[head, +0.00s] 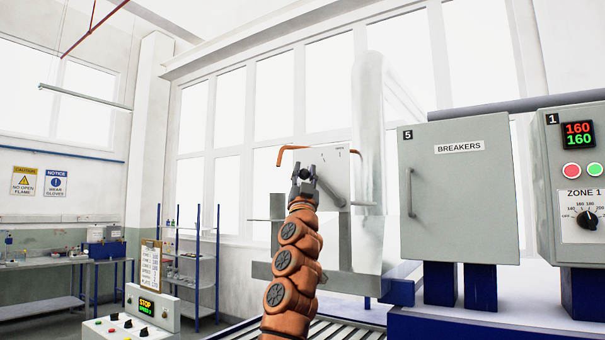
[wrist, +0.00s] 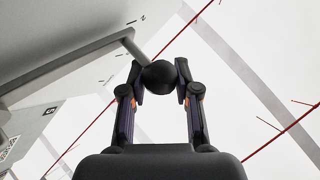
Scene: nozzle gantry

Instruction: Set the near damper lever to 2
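The damper lever shows in the wrist view as a grey bent rod (wrist: 75,62) that ends in a black ball knob (wrist: 159,76). In the head view the lever's grey rod (head: 330,190) runs from the knob down to the right, in front of a pale damper box (head: 325,160). My gripper (head: 304,174) is at the knob, with one fingertip on either side. In the wrist view my gripper (wrist: 160,78) appears to touch the knob on both sides.
An orange bent rod (head: 293,148) is just above my gripper. A grey breaker cabinet (head: 460,200) and a Zone 1 control box (head: 580,190) stand to the right. A control panel (head: 135,320) is at the lower left, with shelves (head: 190,262) behind it.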

